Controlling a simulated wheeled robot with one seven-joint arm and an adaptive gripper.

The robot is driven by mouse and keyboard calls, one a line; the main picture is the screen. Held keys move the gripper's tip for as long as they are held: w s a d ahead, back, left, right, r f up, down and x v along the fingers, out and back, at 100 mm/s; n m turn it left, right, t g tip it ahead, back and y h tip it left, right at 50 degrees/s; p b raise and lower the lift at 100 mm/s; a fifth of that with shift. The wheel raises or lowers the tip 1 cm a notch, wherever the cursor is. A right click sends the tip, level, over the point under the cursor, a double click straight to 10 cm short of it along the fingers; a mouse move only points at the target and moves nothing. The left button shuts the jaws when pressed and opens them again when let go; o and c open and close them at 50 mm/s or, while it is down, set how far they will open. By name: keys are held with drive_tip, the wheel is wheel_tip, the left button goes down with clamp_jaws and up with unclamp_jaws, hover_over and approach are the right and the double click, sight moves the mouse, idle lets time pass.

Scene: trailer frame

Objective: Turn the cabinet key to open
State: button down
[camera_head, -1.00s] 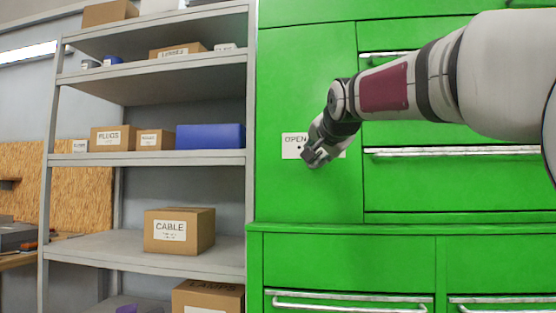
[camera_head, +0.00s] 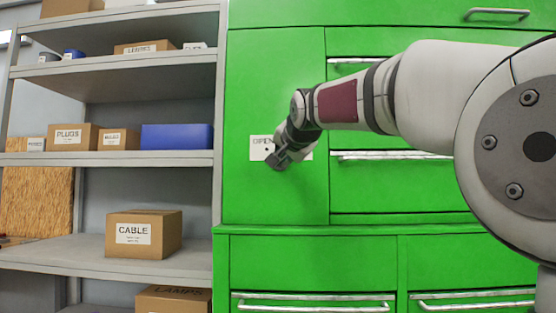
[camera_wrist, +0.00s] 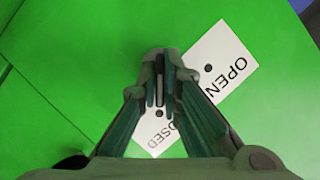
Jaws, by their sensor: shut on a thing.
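In the wrist view the label plate (camera_wrist: 225,58) reads OPEN at upper right and part of CLOSED below, with a dark dot beside each word. My gripper (camera_head: 275,160) is at the label on the door. In the wrist view my gripper (camera_wrist: 159,95) is shut on a thin grey key (camera_wrist: 159,92) between the fingertips. The fingers hide most of the key and the middle of the label.
Grey shelves (camera_head: 110,159) stand at the left with boxes, such as the cardboard CABLE box (camera_head: 143,233) and a blue box (camera_head: 177,137). Green drawers with metal handles (camera_head: 390,155) lie right of the door and below it.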

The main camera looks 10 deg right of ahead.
drive_tip(key=shift+r+p, duration=0.1)
drive_tip(key=shift+p, duration=0.2)
drive_tip(key=n+h+p, duration=0.1)
drive_tip(key=n, duration=0.1)
drive_tip(key=n+g+h+p, duration=0.1)
drive_tip(key=n, duration=0.1)
drive_tip(key=a+n+g+h+p, duration=0.1)
drive_tip(key=n+h+p, duration=0.1)
drive_tip(key=shift+w+r+n, duration=0.15)
drive_tip(key=shift+n, duration=0.25)
drive_tip(key=n+h, duration=0.2)
drive_tip(key=n, duration=0.1)
drive_tip(key=shift+w+a+g, duration=0.1)
drive_tip(key=shift+a+g, duration=0.1)
drive_tip(key=shift+g, duration=0.1)
drive_tip(key=shift+a+f+n+h, duration=0.1)
drive_tip(key=shift+f+n+h, duration=0.15)
drive_tip(key=shift+n+h, duration=0.7)
drive_tip(key=shift+n, duration=0.35)
drive_tip(key=c, duration=1.8)
unclamp_jaws()
drive_tip(key=shift+o, duration=0.2)
